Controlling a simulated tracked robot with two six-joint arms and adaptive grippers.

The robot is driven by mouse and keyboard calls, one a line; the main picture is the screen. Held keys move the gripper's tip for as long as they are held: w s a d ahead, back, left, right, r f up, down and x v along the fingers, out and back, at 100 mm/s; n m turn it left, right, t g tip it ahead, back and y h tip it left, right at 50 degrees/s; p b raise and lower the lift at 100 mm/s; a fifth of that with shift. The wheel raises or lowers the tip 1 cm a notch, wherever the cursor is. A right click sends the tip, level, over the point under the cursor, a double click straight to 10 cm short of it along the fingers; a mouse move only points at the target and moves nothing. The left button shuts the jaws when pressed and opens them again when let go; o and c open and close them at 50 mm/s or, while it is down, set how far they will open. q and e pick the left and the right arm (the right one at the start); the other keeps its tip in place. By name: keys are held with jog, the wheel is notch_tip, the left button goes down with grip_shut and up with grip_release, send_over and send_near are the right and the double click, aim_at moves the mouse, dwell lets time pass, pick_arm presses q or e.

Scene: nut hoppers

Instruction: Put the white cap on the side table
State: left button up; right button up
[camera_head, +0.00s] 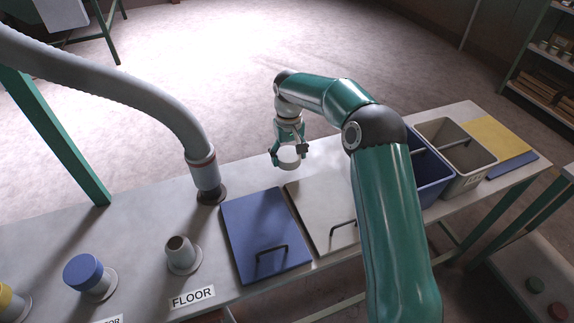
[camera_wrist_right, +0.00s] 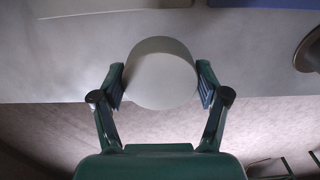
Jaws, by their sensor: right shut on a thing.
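The white cap (camera_head: 290,163) is held in my right gripper (camera_head: 289,153), above the back edge of the long bench. In the right wrist view the cap (camera_wrist_right: 161,74) shows as a pale round disc between the two fingers of the right gripper (camera_wrist_right: 161,86), one on each side. The side table (camera_head: 504,272), with a grey top, stands at the lower right, well apart from the gripper. My left gripper is not in view.
On the bench (camera_head: 137,218) are an open stub (camera_head: 183,254), a blue-capped stub (camera_head: 84,273) and a hose (camera_head: 205,174). A blue lid (camera_head: 262,222), a pale lid (camera_head: 318,208), a blue bin (camera_head: 431,181) and a grey bin (camera_head: 471,165) lie rightwards.

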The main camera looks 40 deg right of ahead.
aim_at(289, 157)
jog(key=shift+f, duration=1.85)
jog(key=o, duration=0.9)
jog(key=shift+f, duration=0.1)
jog(key=shift+o, duration=0.2)
notch_tip(289, 157, up, 12)
jog(key=shift+r, duration=0.15)
